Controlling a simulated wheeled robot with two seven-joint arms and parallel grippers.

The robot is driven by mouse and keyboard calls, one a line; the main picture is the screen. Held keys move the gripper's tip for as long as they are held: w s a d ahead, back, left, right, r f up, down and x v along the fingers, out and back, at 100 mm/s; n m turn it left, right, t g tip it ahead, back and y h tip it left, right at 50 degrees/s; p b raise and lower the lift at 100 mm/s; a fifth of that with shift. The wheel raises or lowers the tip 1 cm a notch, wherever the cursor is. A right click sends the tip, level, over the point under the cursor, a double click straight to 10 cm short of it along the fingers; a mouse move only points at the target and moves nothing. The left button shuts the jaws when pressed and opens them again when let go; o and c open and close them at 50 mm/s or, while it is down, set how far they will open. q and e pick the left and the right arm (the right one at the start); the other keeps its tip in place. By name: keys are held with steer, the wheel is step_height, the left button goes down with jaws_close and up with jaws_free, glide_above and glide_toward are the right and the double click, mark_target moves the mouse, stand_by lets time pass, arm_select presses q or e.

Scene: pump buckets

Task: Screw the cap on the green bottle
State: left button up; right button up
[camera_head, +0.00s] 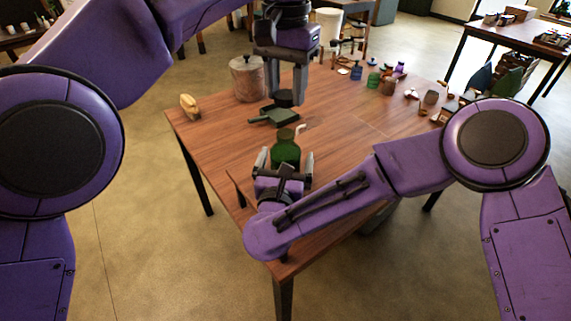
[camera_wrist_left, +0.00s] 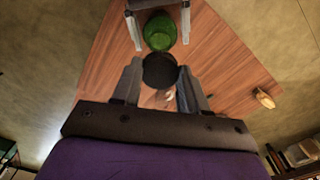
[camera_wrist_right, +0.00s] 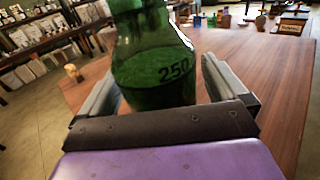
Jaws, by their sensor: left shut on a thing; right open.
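The green bottle (camera_head: 286,150) stands upright near the front corner of the wooden table. It fills the middle of the right wrist view (camera_wrist_right: 155,65), marked "250". My right gripper (camera_head: 284,160) is open, with its fingers on either side of the bottle. My left gripper (camera_head: 287,95) points down and is shut on a round black cap (camera_wrist_left: 160,72), held above the table beyond the bottle. The cap is apart from the bottle. In the left wrist view the bottle (camera_wrist_left: 160,31) shows just past the cap, with the right gripper's fingers beside it.
A lidded canister (camera_head: 247,78) stands at the back left and a yellowish object (camera_head: 190,105) at the left edge. Several small jars line the back right. The table's middle right (camera_head: 350,125) is clear.

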steer(key=c, duration=1.5)
arm_select(q)
steer(key=shift+s+f, duration=0.1)
steer(key=shift+f, duration=2.4)
steer(key=shift+f, duration=0.1)
steer(key=shift+f, duration=0.8)
steer(key=shift+f, duration=0.55)
